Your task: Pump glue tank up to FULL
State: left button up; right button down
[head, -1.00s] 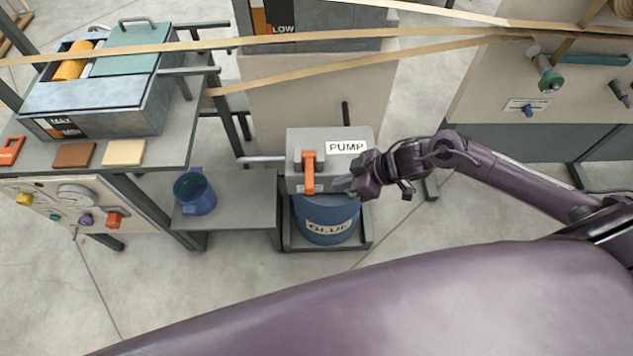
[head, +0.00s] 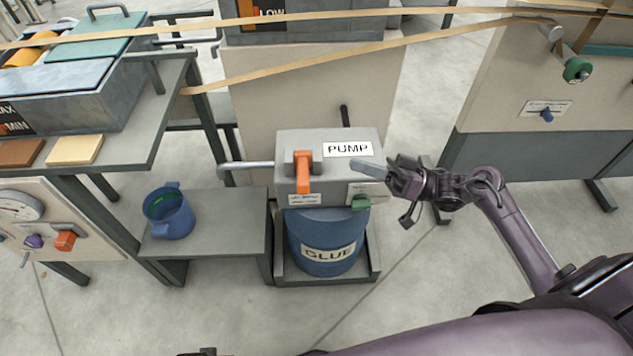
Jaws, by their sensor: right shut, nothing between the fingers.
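The grey pump box (head: 330,143), labelled PUMP, sits on a blue drum (head: 325,235) labelled GLUE. An orange lever (head: 303,172) hangs down on the pump's front. My left gripper is not in view.
A blue mug (head: 168,214) stands on a low grey shelf (head: 222,238) left of the pump. A metal pipe (head: 248,165) sticks out from the pump's left. Paper strips (head: 330,62) cross above. Floor right of the drum is clear.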

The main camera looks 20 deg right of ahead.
aim_at(303, 171)
dwell(0.3)
